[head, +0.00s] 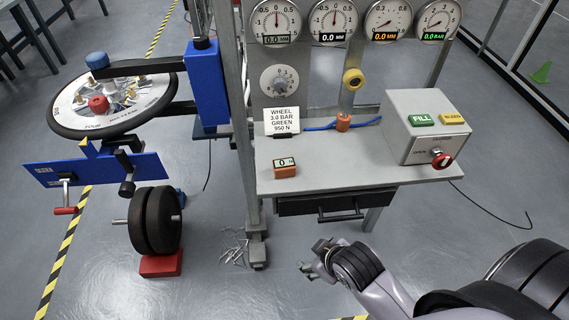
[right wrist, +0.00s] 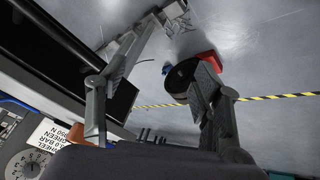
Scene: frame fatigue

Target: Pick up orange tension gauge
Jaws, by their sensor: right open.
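The orange tension gauge (head: 286,168) is a small orange block with a display reading 0. It sits on the front left of the grey workbench (head: 385,170), near its front edge. My right gripper (head: 311,258) is open and empty, in front of the bench and lower in the picture than the gauge, apart from it. In the right wrist view its two fingers (right wrist: 172,62) are spread, with floor between and beyond them. My left gripper is not in view.
A bench drawer (head: 320,203) overhangs the floor near my right gripper. A white card (head: 284,121), an orange fitting on a blue hose (head: 343,122) and a control box (head: 428,125) stand on the bench. A wheel stand (head: 95,168) is at left.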

